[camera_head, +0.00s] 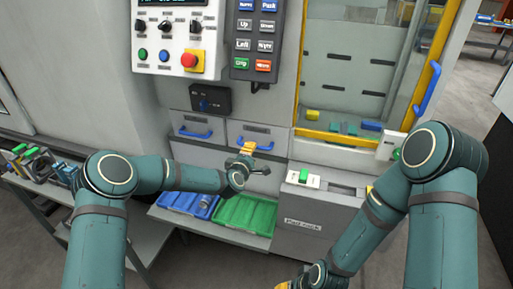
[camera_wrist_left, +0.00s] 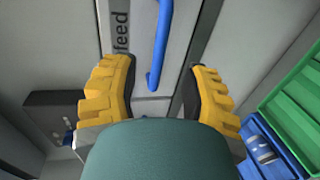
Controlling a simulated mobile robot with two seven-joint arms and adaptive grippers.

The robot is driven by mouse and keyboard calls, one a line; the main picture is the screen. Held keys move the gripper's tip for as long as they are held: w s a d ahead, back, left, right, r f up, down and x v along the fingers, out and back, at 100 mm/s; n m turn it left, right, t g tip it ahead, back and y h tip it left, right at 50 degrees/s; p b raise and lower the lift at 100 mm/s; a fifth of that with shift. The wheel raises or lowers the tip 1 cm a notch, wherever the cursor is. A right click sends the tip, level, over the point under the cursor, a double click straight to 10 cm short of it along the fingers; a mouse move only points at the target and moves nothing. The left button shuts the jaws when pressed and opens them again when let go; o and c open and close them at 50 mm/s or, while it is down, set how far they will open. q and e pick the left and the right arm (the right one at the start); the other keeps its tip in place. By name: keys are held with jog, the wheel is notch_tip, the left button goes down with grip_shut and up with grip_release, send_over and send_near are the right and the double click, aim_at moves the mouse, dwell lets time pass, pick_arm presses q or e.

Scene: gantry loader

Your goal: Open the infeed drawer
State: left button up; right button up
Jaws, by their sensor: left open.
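Two closed drawers with blue handles sit side by side in the machine's front, the left drawer handle (camera_head: 195,133) and the right drawer handle (camera_head: 263,147). My left gripper (camera_head: 247,148) is open at the right drawer. In the left wrist view a blue handle (camera_wrist_left: 160,45) stands ahead between the open fingers (camera_wrist_left: 165,80), with no visible contact. A label ending in "feed" (camera_wrist_left: 121,32) lies beside it; its start is hidden. My right gripper (camera_head: 283,285) shows only as a yellow bit at the bottom edge; its jaws are cut off.
A black box with a knob (camera_head: 210,99) sits above the drawers. A blue tray (camera_head: 187,204) and a green tray (camera_head: 245,214) lie on a shelf below. A grey box with a green button (camera_head: 303,177) stands right of the left gripper. A yellow-framed window (camera_head: 350,75) is above it.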

pick_arm(q)
jog(key=shift+x, duration=3.5)
jog(key=shift+c, duration=0.4)
grip_shut()
